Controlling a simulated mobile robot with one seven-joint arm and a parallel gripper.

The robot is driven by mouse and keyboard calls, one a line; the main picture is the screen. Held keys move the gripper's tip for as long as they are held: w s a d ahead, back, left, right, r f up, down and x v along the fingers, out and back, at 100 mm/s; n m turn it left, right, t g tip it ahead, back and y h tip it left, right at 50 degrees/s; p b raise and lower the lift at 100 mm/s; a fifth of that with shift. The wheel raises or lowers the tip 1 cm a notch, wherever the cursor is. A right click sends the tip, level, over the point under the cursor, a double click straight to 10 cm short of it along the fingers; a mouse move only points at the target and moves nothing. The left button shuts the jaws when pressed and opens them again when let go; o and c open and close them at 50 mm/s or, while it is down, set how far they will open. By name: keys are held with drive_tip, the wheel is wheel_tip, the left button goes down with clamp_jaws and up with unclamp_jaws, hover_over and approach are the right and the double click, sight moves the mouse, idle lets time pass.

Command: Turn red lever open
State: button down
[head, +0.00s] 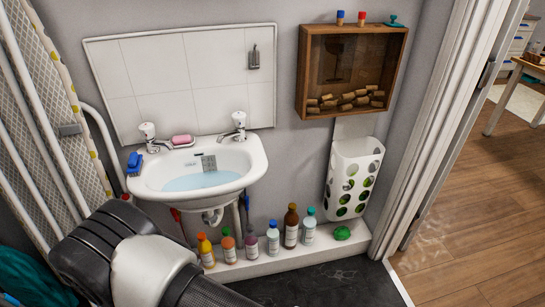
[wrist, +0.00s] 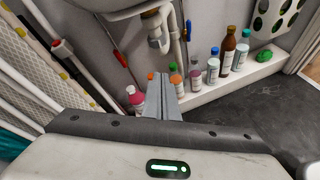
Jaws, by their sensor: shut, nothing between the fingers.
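My gripper (wrist: 162,82) shows in the wrist view with its two grey fingers together and nothing between them. It points towards the wall below the sink, with the white drain pipe (wrist: 172,22) beyond it. A small red part (wrist: 122,58) on a thin rod shows against the wall, up and left of the fingers and apart from them. I cannot tell whether it is the red lever. Another red piece (wrist: 57,43) sits further left by white pipes. In the head view my arm covers the lower left, and the gripper is hidden.
Several bottles (head: 291,227) stand on a white ledge (head: 262,262) under the sink (head: 200,172), close to the fingers' right. A white perforated bin (head: 354,177) hangs on the wall. Ironing-board-like panels (head: 42,120) and pipes crowd the left. Dark floor at right is clear.

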drive_tip(key=w+d+r+m+g+h, duration=0.1)
drive_tip(key=w+d+r+m+h, duration=0.35)
drive_tip(key=d+r, duration=0.4)
drive_tip(key=w+d+r+m+g+h, duration=0.2)
drive_tip(key=w+d+r+m+h, duration=0.15)
drive_tip(key=d+r+m, duration=0.4)
drive_tip(key=s+d+r+m+g, duration=0.3)
drive_tip(key=d+r+m, duration=0.1)
drive_tip(key=d+r, duration=0.4)
drive_tip(key=s+d+r+m+g, duration=0.3)
drive_tip(key=d+r+m, duration=0.2)
drive_tip(key=d+r, duration=0.3)
drive_tip(key=s+d+r+m+t+y, duration=0.1)
drive_tip(key=s+d+r+m+y, duration=0.3)
drive_tip(key=s, duration=0.3)
drive_tip(key=s+d+r+m+t+y, duration=0.1)
drive_tip(key=s+r+m+y, duration=0.35)
drive_tip(key=s+m, duration=0.25)
wheel_tip(320, 180, up, 24)
drive_tip(key=p, duration=2.3)
drive_tip(key=shift+f+h, duration=0.25)
drive_tip(key=shift+h, duration=0.2)
